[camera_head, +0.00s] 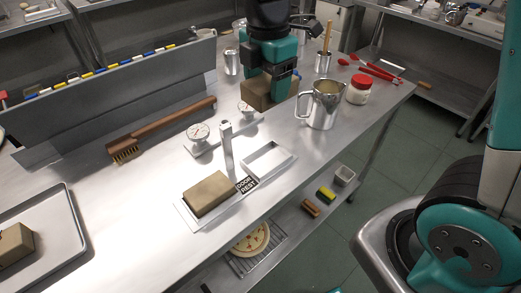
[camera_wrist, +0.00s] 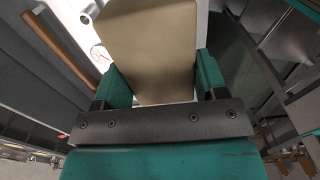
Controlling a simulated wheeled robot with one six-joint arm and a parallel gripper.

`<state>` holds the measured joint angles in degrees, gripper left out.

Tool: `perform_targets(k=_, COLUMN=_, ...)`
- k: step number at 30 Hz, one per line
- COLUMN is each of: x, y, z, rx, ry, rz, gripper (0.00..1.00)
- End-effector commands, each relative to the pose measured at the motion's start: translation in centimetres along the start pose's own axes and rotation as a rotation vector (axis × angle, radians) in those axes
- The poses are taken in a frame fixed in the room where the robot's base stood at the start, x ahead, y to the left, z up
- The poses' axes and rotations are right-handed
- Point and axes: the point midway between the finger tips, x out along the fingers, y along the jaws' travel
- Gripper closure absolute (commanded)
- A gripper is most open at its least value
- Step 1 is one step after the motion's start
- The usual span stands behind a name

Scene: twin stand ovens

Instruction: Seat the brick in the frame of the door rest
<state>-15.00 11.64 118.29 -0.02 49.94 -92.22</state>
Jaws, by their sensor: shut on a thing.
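My gripper (camera_head: 272,80) is shut on a tan brick (camera_head: 256,95), held above the steel table's back part, behind the door rest. In the wrist view the brick (camera_wrist: 150,45) sits between the two teal fingers and fills the middle. The door rest (camera_head: 186,214) is a pale plate with a black "DOOR REST" label (camera_head: 246,185) and an upright metal post (camera_head: 227,148). A second tan brick (camera_head: 209,193) lies flat on its near-left part. An open rectangular frame (camera_head: 285,163) at its right end looks empty. The held brick is well apart from this frame.
Two dial gauges (camera_head: 198,131) stand behind the door rest. A wooden brush (camera_head: 165,130) lies to the left. A steel pitcher (camera_head: 323,104) and a red-lidded jar (camera_head: 359,88) stand to the right. A tray (camera_head: 68,225) at left holds another brick (camera_head: 14,243).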

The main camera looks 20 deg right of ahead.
Motion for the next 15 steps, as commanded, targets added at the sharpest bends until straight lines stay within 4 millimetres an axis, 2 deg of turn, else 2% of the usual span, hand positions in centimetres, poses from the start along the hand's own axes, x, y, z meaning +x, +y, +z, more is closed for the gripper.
perform_targets(k=15, x=13.2, y=0.0, z=-0.6, rx=-0.017, ry=0.000, rz=-0.009, gripper=0.68)
